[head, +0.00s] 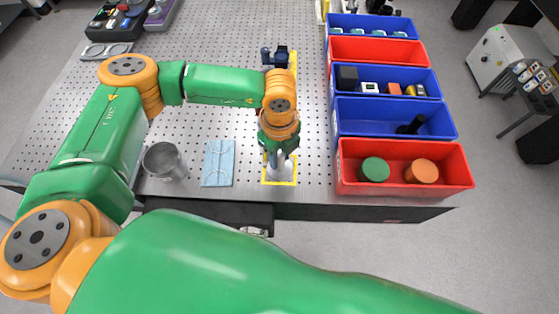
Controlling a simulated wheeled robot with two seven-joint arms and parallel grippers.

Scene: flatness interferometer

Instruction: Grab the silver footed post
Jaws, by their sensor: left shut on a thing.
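The silver footed post (281,174) stands inside a yellow-outlined square (281,183) near the front edge of the perforated table (215,120). Its pale foot shows below my left gripper (280,157), which reaches down over it from above. The gripper is shut on the post, and its fingers and wrist hide the upper part. My right gripper is not in view.
Left of the post lie a light blue folded cloth (218,163) and a metal cup (164,161). On the right is a row of blue and red bins; the nearest red bin (403,188) holds a green and an orange round piece. A dark device (275,57) stands behind.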

